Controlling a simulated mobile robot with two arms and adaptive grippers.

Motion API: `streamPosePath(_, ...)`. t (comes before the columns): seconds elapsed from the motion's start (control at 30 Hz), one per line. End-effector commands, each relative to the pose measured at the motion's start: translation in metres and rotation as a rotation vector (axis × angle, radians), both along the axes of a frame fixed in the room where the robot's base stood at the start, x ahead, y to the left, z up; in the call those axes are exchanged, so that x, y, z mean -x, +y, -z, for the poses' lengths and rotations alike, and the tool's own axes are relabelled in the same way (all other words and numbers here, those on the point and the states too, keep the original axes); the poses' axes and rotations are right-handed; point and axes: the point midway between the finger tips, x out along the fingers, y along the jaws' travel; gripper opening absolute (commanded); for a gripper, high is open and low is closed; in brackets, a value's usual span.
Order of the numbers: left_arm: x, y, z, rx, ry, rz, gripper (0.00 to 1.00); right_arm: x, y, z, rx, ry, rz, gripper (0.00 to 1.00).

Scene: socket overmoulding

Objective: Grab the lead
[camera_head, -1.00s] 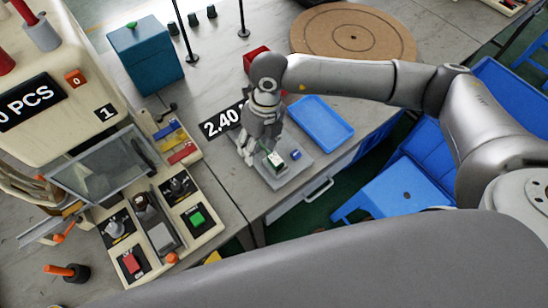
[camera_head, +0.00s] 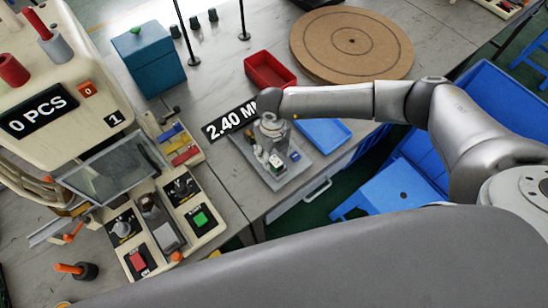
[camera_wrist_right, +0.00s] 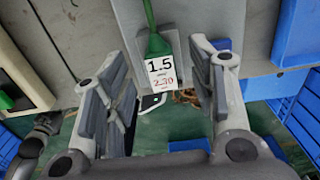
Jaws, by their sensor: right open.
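The green lead (camera_wrist_right: 154,42) runs down the middle of the right wrist view. In the head view, my right gripper (camera_head: 270,152) points down over a grey plate (camera_head: 277,183). The tag (camera_head: 276,160) shows there as a small white patch beside the fingers. The arm and gripper hide most of the lead in that view. My left gripper is not seen.
A small blue block (camera_head: 295,155) sits on the plate. A blue tray (camera_head: 325,132), a red bin (camera_head: 268,72) and a round brown board (camera_head: 350,45) lie beyond. The moulding machine (camera_head: 70,130) with its control panel stands to the left.

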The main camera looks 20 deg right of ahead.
Motion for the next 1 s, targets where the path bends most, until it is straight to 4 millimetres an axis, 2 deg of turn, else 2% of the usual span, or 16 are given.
streamPosePath(0.2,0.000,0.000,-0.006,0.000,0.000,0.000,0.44,0.001,0.001,0.017,-0.002,0.001,-0.001,0.52)
streamPosePath(0.43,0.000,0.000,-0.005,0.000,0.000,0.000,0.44,0.001,0.000,0.018,-0.002,0.001,-0.001,0.52)
streamPosePath(0.8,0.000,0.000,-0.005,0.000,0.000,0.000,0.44,0.000,0.000,0.018,-0.002,0.001,0.000,0.06)
streamPosePath(0.87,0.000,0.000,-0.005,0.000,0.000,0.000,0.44,0.000,0.000,0.018,-0.002,0.000,0.000,0.00)
streamPosePath(1.0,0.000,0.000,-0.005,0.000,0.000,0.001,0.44,0.000,0.000,0.018,-0.002,0.000,0.000,0.00)
